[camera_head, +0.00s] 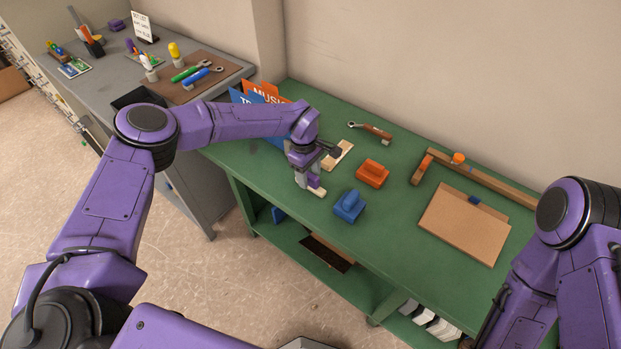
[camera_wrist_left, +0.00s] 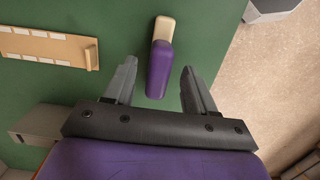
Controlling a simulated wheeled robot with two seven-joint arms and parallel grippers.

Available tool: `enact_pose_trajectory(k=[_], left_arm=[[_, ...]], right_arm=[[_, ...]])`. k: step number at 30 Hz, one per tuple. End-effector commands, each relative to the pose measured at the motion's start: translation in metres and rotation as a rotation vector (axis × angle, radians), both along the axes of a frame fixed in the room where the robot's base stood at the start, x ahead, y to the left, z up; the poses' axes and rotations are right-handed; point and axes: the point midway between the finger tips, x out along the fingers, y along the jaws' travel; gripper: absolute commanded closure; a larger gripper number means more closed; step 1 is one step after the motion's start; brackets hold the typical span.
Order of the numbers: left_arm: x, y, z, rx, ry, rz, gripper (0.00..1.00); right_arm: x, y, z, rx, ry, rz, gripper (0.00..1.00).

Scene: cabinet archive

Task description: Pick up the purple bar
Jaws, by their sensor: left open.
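The purple bar (camera_wrist_left: 159,68) has a cream end (camera_wrist_left: 163,29) and lies on the green bench top. In the head view the bar (camera_head: 314,181) is partly hidden by my left gripper (camera_head: 308,178). My left gripper (camera_wrist_left: 157,80) is open, seen in the left wrist view with a finger on each side of the bar's purple near end. The bar's cream end points away, beyond the fingertips. Gaps show between bar and fingers in that view; I cannot tell the height between them. My right gripper is out of view.
On the green bench (camera_head: 290,165), a blue block (camera_head: 349,206) and an orange block (camera_head: 373,173) stand close by. A pale wooden board (camera_head: 338,155) lies behind the gripper. A brown clipboard (camera_head: 465,222) and a wooden-handled tool (camera_head: 371,131) lie farther off. The bench's front edge is near.

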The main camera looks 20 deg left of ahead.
Motion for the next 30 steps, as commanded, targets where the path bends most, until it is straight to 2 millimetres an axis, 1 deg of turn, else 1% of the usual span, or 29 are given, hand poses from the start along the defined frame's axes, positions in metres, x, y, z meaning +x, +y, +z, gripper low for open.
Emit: enact_pose_trajectory(k=[1,3,6,12,13,14,15,17,18,26,30], left_arm=[[-0.001,-0.002,-0.005,0.001,0.005,-0.001,0.45],[0.000,-0.004,-0.018,0.001,0.003,0.000,0.45],[0.000,-0.005,-0.029,0.000,0.000,-0.001,0.45],[0.000,-0.005,-0.031,0.001,-0.001,-0.001,0.45],[0.000,-0.005,-0.031,0.001,-0.001,-0.001,0.51],[0.000,-0.005,-0.031,0.001,-0.001,-0.001,0.61],[0.000,-0.005,-0.031,0.001,-0.001,-0.001,0.74],[0.000,-0.005,-0.031,0.001,-0.001,-0.001,0.94],[0.000,-0.005,-0.031,0.001,-0.001,-0.001,1.00],[0.001,-0.004,-0.030,0.000,-0.002,-0.001,1.00],[0.001,-0.004,-0.022,0.000,-0.003,0.000,1.00]], right_arm=[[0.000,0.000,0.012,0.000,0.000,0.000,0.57],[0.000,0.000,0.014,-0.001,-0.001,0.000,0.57],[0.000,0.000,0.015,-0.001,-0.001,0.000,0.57],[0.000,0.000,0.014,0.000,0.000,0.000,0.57],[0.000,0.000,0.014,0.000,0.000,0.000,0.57],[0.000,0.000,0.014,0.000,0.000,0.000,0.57],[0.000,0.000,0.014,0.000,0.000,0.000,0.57],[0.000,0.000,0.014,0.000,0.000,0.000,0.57],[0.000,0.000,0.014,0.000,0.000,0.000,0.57],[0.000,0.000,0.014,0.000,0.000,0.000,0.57],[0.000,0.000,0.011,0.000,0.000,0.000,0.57]])
